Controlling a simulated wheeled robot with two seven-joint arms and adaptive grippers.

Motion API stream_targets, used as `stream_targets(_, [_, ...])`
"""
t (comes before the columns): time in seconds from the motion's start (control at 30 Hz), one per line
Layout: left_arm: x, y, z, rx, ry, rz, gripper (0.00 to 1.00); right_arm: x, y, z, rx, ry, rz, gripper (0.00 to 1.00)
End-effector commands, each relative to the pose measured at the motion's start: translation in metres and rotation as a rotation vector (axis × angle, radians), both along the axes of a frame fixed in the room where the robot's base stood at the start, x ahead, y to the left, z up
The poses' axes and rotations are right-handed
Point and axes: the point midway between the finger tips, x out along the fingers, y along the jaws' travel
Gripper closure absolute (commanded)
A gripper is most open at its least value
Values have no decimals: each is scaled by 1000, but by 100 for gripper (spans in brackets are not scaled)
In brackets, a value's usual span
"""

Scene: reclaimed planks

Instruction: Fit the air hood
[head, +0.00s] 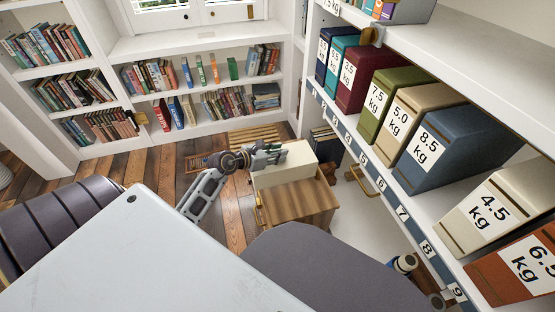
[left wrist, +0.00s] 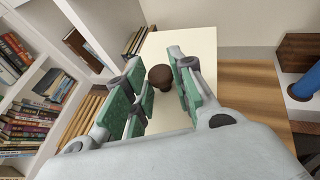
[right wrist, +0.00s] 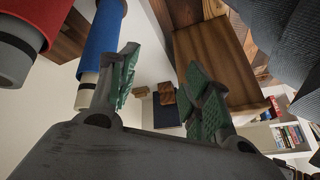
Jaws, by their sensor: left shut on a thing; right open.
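The cream hood (head: 288,171) has a brown round knob (left wrist: 161,77) on its top face. In the head view it is at the far part of a wooden box (head: 305,203), whose striped wood top shows in front of it. I cannot tell whether the hood is seated or held slightly above. My left gripper (head: 272,154) is shut on the knob; its green-padded fingers (left wrist: 160,85) are either side of it in the left wrist view. My right gripper (right wrist: 160,95) is open and empty, with a wooden surface (right wrist: 205,55) beyond it.
A white shelf holds weight-marked binders (head: 440,145) along the right. Bookcases (head: 205,80) stand at the back. A brass handle (head: 362,181) is right of the wooden box. Blue (right wrist: 102,40) and red (right wrist: 40,22) rolls are close to my right gripper. Plank floor (head: 160,170) is open at left.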

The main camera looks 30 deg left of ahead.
Motion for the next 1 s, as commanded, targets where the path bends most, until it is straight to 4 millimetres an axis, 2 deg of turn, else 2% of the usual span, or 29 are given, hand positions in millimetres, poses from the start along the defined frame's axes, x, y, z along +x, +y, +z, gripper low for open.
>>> stream_targets(0.1, [0,0,-13,-1,-1,0,100,-3,2,-19,16,-9,-9,51])
stream_targets(0.3, [0,0,-28,-2,-2,0,100,-2,6,-34,42,-32,-21,51])
stream_targets(0.87, [0,0,-33,0,-1,0,100,0,6,-35,50,-44,-26,51])
stream_targets(0.9, [0,0,-33,0,0,-1,70,0,6,-36,50,-44,-26,51])
stream_targets(1.0, [0,0,-33,0,0,-1,57,-1,6,-36,50,-43,-26,51])
